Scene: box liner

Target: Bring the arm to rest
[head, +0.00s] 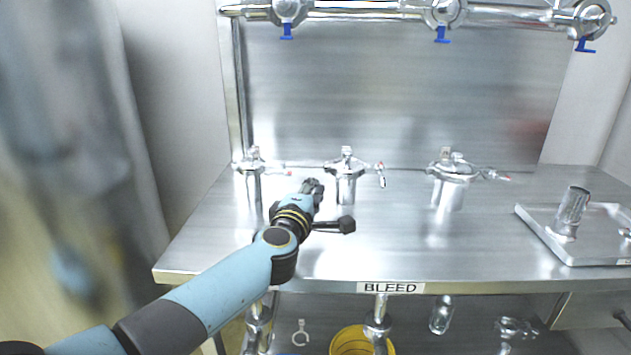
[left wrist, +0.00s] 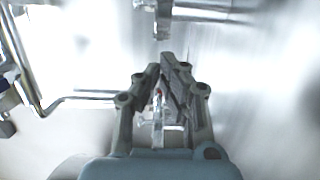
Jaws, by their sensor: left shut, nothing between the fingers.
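My left arm comes in from the lower left in the head view, blue and black. Its gripper (head: 313,187) is over the steel table, just left of the middle metal housing (head: 346,182). In the left wrist view the fingers of the gripper (left wrist: 168,72) are close together with nothing held between them. A small clear fitting with a red tip (left wrist: 158,108) shows behind the fingers there; I cannot tell whether it touches them. My right gripper is in neither view.
Metal housings stand along the table's back, left (head: 252,180) and right (head: 452,178). A tray (head: 572,252) holds a metal cylinder (head: 572,207) at right. A pipe with blue handles (head: 441,35) runs above. A yellow bucket (head: 350,341) is below. The table's front middle (head: 400,250) is clear.

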